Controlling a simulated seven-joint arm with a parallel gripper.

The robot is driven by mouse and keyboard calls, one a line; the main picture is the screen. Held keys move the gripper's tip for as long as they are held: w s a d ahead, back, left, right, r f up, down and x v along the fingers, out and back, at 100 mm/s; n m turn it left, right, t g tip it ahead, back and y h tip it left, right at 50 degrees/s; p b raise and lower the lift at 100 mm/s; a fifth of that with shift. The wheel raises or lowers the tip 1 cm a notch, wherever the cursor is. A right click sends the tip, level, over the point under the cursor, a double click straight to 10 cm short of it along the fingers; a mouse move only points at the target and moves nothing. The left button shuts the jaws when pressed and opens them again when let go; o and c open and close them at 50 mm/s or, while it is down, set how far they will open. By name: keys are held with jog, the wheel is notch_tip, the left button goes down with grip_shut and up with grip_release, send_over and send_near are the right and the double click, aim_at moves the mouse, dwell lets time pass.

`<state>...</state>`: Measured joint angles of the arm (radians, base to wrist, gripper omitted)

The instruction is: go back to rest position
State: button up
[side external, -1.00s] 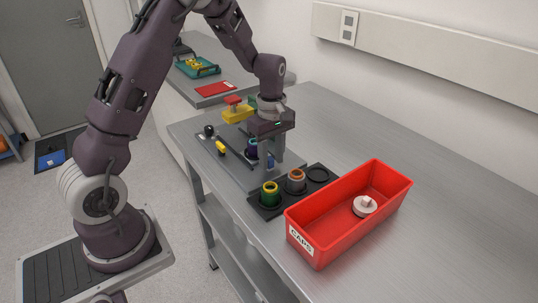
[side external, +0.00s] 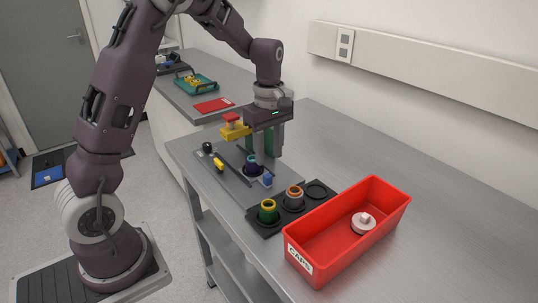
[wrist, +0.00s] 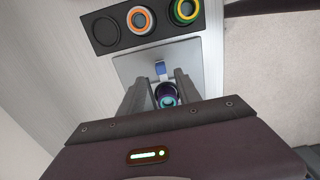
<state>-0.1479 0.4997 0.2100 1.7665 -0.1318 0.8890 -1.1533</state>
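My gripper (side external: 267,152) hangs fingers down above the grey plate, with nothing held between its fingers. In the wrist view its two fingers (wrist: 164,82) stand apart. A dark purple ring part with a teal inside (side external: 252,166) stands on the grey plate (side external: 229,176) below the fingers. In the wrist view this ring part (wrist: 167,100) shows between the fingers, partly hidden by the gripper body. A small blue block (side external: 267,181) is on the plate beside it.
A black holder (side external: 258,224) carries a green-yellow ring (side external: 268,212) and an orange ring (side external: 294,199); its third seat (side external: 317,189) is empty. A red CAPS bin (side external: 329,253) holds a white cap (side external: 362,222). A yellow-and-red fixture (side external: 234,129) stands close to my gripper.

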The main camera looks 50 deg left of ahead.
jog(key=s+d+r+m+t, duration=0.2)
jog(key=s+d+r+m, duration=0.35)
jog(key=r, duration=0.35)
jog(key=s+d+r+m+t, duration=0.1)
jog(key=s+d+m, duration=0.2)
jog(key=s+m, duration=0.3)
jog(key=s+d+r+m+t, duration=0.2)
jog(key=s+m, duration=0.4)
jog(key=s, duration=0.7)
jog(key=shift+d+r+t, duration=0.25)
jog(key=shift+d+t, duration=0.05)
jog(key=shift+d, duration=0.25)
